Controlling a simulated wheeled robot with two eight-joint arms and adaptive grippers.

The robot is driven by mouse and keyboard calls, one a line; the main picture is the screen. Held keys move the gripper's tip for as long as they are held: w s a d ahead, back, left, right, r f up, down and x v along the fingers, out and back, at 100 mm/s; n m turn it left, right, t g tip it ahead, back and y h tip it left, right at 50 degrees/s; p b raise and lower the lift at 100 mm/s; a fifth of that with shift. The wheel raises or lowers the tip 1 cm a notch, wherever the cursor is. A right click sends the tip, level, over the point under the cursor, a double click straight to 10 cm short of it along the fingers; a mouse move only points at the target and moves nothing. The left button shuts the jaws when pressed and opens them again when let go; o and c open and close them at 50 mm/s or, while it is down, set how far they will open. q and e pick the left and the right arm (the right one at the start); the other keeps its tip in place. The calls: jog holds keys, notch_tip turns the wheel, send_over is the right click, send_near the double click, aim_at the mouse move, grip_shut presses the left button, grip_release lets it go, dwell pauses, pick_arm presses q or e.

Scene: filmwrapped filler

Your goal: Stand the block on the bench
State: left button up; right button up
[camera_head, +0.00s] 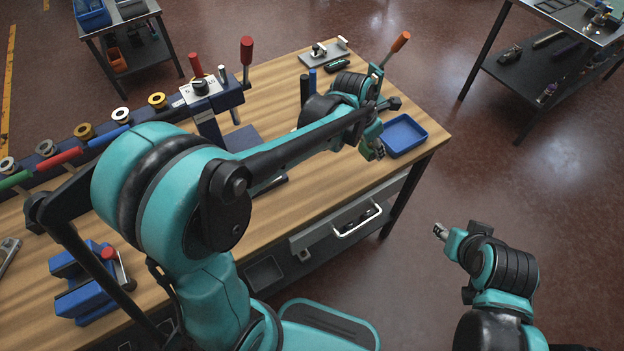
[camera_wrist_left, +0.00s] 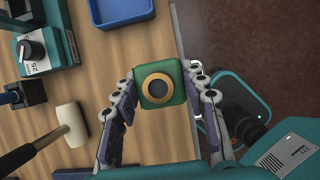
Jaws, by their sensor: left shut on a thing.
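The block (camera_wrist_left: 161,88) is green with a gold ring around a dark round centre, seen face-on in the left wrist view. My left gripper (camera_head: 371,149) is shut on it, one finger on each side. In the head view only a little green shows among the fingers. The gripper is near the bench's front right edge, beside a blue tray. In the wrist view the block overlaps the bench edge; its height above the top cannot be told. The wooden bench (camera_head: 295,204) fills the middle. My right gripper (camera_head: 440,231) is off the bench, over the floor.
The blue tray (camera_head: 420,150) sits at the bench's right corner and looks empty. A mallet (camera_wrist_left: 71,124) lies left of the block in the wrist view. A blue vise (camera_head: 75,283) and a rack of spools (camera_head: 84,131) are on the left. Bare wood shows near the front edge.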

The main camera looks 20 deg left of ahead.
pick_arm(q)
jog(key=b, duration=0.3)
send_over(332, 171)
jog(key=s, duration=0.1)
jog(key=f, duration=0.4)
jog(key=a+f, duration=0.1)
jog(key=f, duration=0.1)
jog(key=shift+s+f, duration=0.15)
jog(key=shift+f, duration=0.15)
notch_tip(332, 171, down, 4)
jog(key=shift+f+b, duration=0.15)
jog(key=shift+b, duration=0.8)
jog(key=shift+f, duration=0.1)
jog(key=o, duration=1.3)
jog(key=shift+o, duration=0.2)
jog(key=shift+r, duration=0.2)
